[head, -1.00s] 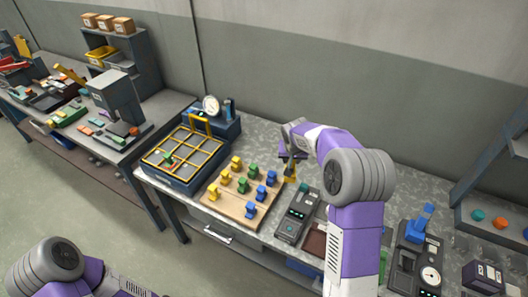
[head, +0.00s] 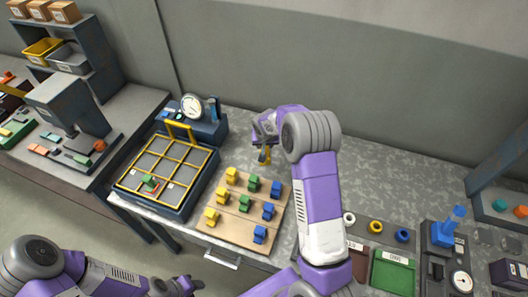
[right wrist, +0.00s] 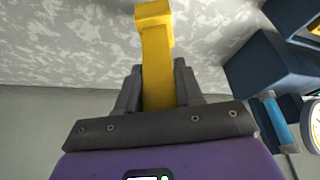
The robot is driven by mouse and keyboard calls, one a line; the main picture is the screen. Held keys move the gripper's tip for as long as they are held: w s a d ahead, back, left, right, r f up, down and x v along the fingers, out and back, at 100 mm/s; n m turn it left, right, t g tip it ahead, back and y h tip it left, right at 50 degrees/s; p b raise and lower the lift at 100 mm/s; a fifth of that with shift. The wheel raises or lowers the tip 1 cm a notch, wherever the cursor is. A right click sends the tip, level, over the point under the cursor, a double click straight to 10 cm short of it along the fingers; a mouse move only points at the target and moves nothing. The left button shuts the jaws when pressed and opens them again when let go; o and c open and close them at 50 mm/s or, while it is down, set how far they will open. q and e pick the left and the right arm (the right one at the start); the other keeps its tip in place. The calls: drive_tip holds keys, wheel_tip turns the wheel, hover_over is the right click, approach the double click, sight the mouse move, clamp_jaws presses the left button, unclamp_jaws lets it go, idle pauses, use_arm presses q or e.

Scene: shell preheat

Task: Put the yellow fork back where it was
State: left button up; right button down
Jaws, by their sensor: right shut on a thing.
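My right gripper (head: 264,148) is shut on the yellow fork (head: 265,156). It holds the fork above the grey worktop, behind the wooden board (head: 232,229). In the right wrist view the fork (right wrist: 157,62) stands between the two dark fingers (right wrist: 157,88), its far end pointing away from the palm. The board carries several small yellow, green and blue pieces in rows; the middle of its front row looks bare.
A gauge unit (head: 194,108) is behind. Coloured rings (head: 376,226) and a green bin (head: 392,270) are right. Worktop behind the board is clear.

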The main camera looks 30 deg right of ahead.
wheel_tip(320, 180, down, 4)
drive_tip(key=shift+r, duration=0.15)
drive_tip(key=shift+w, duration=0.1)
drive_tip(key=shift+f, duration=0.2)
drive_tip(key=shift+f+b, duration=0.15)
drive_tip(key=shift+b, duration=0.2)
drive_tip(key=c, duration=0.7)
unclamp_jaws()
drive_tip(key=shift+c, duration=0.2)
